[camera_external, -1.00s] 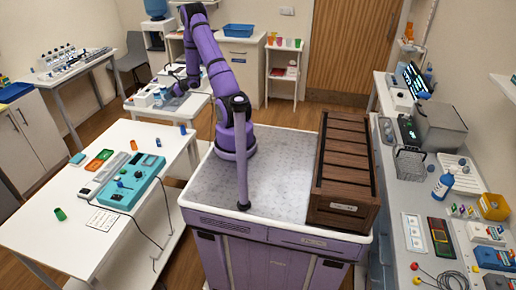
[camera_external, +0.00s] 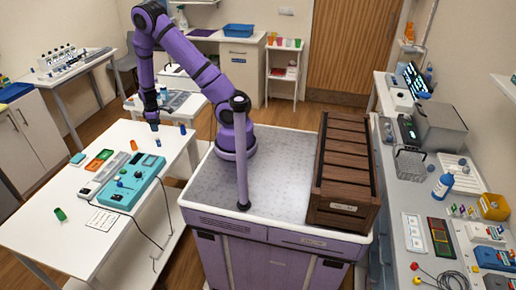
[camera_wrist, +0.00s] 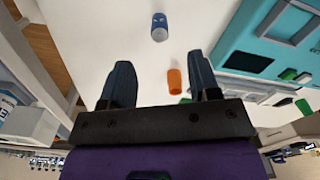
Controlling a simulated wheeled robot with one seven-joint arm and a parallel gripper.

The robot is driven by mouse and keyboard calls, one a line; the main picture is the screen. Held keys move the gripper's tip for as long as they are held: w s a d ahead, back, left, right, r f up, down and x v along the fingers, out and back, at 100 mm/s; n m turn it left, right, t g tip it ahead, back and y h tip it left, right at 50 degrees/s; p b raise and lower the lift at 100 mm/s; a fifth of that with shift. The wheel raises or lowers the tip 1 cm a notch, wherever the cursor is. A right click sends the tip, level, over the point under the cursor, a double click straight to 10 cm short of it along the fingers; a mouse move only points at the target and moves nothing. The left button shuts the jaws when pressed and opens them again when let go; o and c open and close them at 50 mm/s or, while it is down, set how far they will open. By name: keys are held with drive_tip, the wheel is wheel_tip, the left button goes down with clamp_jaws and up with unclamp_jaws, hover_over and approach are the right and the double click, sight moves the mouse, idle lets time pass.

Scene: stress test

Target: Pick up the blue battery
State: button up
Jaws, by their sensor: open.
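A small blue battery (camera_external: 158,142) stands on the white table near the teal device. Another small blue cylinder (camera_external: 183,130) stands near the table's far right edge. In the wrist view one blue cylinder (camera_wrist: 159,27) with a paler end shows on the white surface, ahead of the fingers; I cannot tell which of the two it is. My gripper (camera_external: 153,125) points down above the table's far part, apart from the battery. In the wrist view my gripper (camera_wrist: 160,78) has its two dark fingers spread wide, with nothing held.
An orange cylinder (camera_external: 133,145) stands left of the battery; it also shows in the wrist view (camera_wrist: 174,81). The teal device (camera_external: 133,183) with cables lies in front. The table's right front is mostly bare.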

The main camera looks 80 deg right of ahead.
sight(157, 139)
drive_tip(key=shift+a+f, duration=0.1)
drive_tip(key=shift+f, duration=0.1)
wheel_tip(157, 139, down, 5)
drive_tip(key=shift+w+f, duration=0.1)
drive_tip(key=shift+w, duration=0.05)
drive_tip(key=shift+w+f, duration=0.2)
drive_tip(key=shift+f, duration=1.1)
drive_tip(key=shift+w+f, duration=0.2)
drive_tip(key=shift+f, duration=1.1)
drive_tip(key=c, duration=1)
